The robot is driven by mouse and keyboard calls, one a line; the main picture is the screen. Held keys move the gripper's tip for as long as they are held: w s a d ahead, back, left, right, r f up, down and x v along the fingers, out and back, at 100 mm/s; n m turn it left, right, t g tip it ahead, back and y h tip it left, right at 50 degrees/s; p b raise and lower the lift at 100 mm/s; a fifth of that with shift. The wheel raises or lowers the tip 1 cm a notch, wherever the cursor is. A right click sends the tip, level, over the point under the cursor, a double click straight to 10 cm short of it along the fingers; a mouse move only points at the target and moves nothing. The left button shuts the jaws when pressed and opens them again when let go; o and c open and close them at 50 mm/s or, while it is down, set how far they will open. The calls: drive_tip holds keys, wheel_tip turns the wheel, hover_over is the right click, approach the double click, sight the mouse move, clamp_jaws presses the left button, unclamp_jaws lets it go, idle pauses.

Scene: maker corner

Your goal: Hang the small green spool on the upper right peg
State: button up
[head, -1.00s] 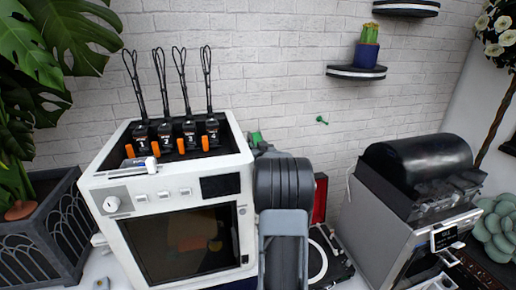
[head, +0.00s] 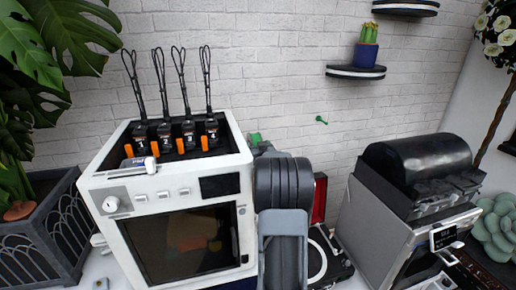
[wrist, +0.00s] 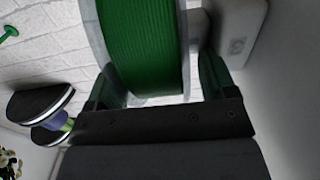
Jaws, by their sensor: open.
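The green spool (wrist: 143,45), with green filament between clear flanges, fills the top middle of the wrist view. My gripper (wrist: 158,88) is open, with one finger on each side of the spool; whether they touch it I cannot tell. In the head view a bit of green (head: 256,138) shows behind my arm, and my gripper is hidden there. A small green peg (head: 321,119) sticks out of the white brick wall, with nothing on it. It also shows at the left edge of the wrist view (wrist: 8,33). I see no other peg.
A white oven-like machine (head: 180,190) with several looped black tools on top stands left of my arm. A grey machine with a black dome (head: 425,160) stands right. Two wall shelves, one holding a cactus pot (head: 367,52), are at upper right. The wall around the peg is clear.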

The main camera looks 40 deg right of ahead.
drive_tip(key=b+v, duration=0.3)
drive_tip(key=v, duration=1)
drive_tip(key=shift+s+a, duration=0.2)
drive_tip(key=shift+s, duration=0.15)
